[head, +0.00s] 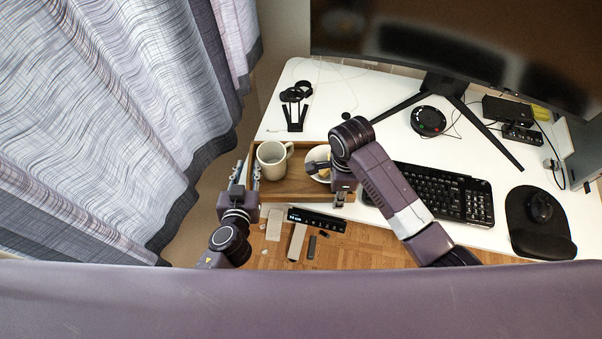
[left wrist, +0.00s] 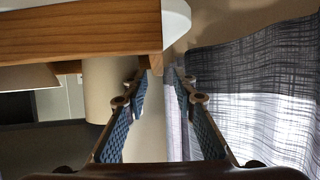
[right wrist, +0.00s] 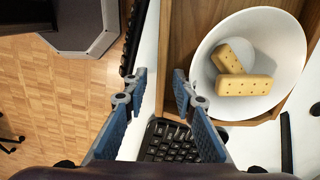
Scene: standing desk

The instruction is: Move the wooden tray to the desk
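The wooden tray (head: 294,184) lies at the front left of the white desk (head: 385,135). A pale mug (head: 272,160) stands in its left part and a white bowl (head: 323,175) in its right part. In the right wrist view the bowl (right wrist: 290,50) holds two biscuits (right wrist: 240,84). My left gripper (head: 247,174) is at the tray's left end, open. Its parted fingers (left wrist: 159,72) show near a wooden edge (left wrist: 80,36). My right gripper (head: 335,192) is at the tray's right end, partly hidden by its arm. Its fingers (right wrist: 160,74) are apart, near the tray's wall.
A keyboard (head: 440,190) lies right of the tray, with a mouse (head: 540,207) on a mat beyond. A monitor (head: 460,40) stands at the back. A black headphone stand (head: 296,105) is behind the tray. Curtains (head: 110,110) hang close on the left.

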